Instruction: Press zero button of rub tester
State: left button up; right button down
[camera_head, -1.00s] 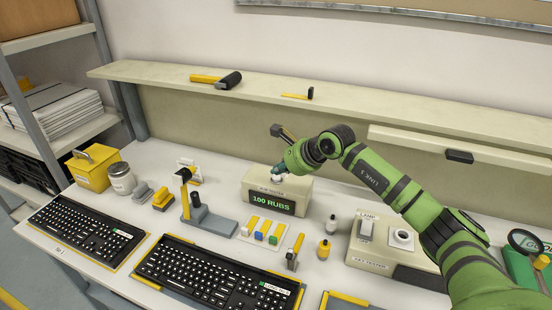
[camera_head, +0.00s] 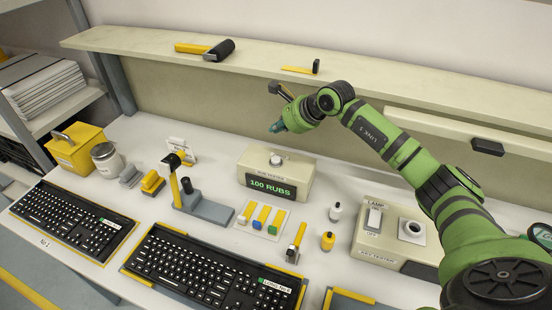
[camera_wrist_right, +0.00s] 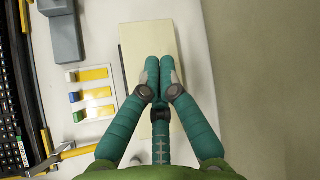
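The rub tester (camera_head: 297,178) is a beige box at the middle of the bench. Its green display reads "100 RUBS". A round white button (camera_head: 276,160) sits on its top and is in plain view in the head view. My right gripper (camera_head: 276,128) is above and behind the button, apart from it. In the right wrist view, the gripper's teal fingers (camera_wrist_right: 159,68) are together, with nothing seen between them. The fingers are over the tester's top (camera_wrist_right: 135,42) and hide the button there. My left gripper is in no view.
A stand (camera_head: 203,207), colour samples (camera_head: 262,217), small bottles (camera_head: 328,241) and a lamp tester (camera_head: 395,245) surround the tester. A shelf (camera_head: 390,86) runs behind, carrying a hammer and a brush-like tool.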

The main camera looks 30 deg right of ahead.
jog(key=f, duration=0.2)
jog(key=b, duration=0.4)
send_over(277, 161)
notch_tip(277, 161, down, 6)
jog(key=shift+d+r, duration=0.15)
jog(key=shift+r, duration=0.05)
jog(key=shift+f+b, duration=0.6)
jog(key=shift+r, duration=0.1)
dwell(0.4)
jog(key=shift+f+b, duration=0.45)
jog(key=shift+b, duration=0.05)
